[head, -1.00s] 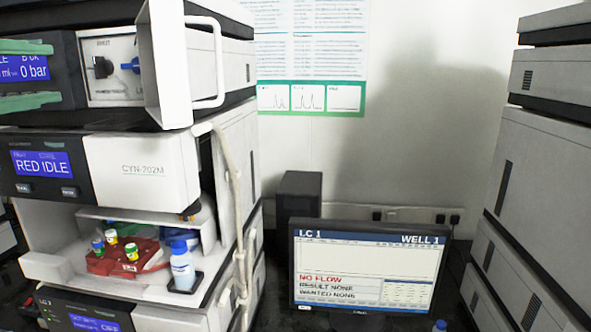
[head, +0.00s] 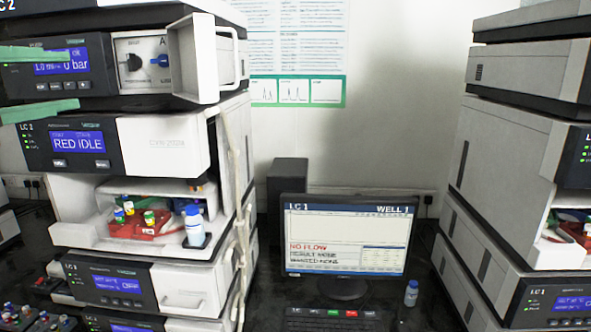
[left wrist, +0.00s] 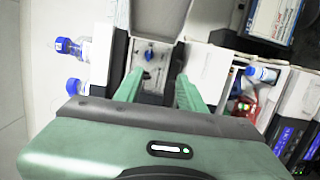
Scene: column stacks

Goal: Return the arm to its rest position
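My left gripper (head: 38,84) shows at the left edge of the head view as two green fingers, one above the other with a clear gap. In the left wrist view its fingers (left wrist: 157,92) are apart with nothing between them. Beyond them is the open-doored pump module (head: 141,62) with a black knob and a blue knob (left wrist: 148,54). The white door (head: 197,58) stands swung open to the right of the knobs. The fingers are left of the knobs in the head view and appear clear of them. My right gripper is not in view.
Below is an open bay with a red vial rack (head: 148,224) and a blue-capped bottle (head: 194,225). A monitor (head: 345,240) stands centre, with a keyboard and small bottle (head: 411,293). A second stack (head: 510,150) stands right. Blue-capped bottles (left wrist: 72,46) show in the wrist view.

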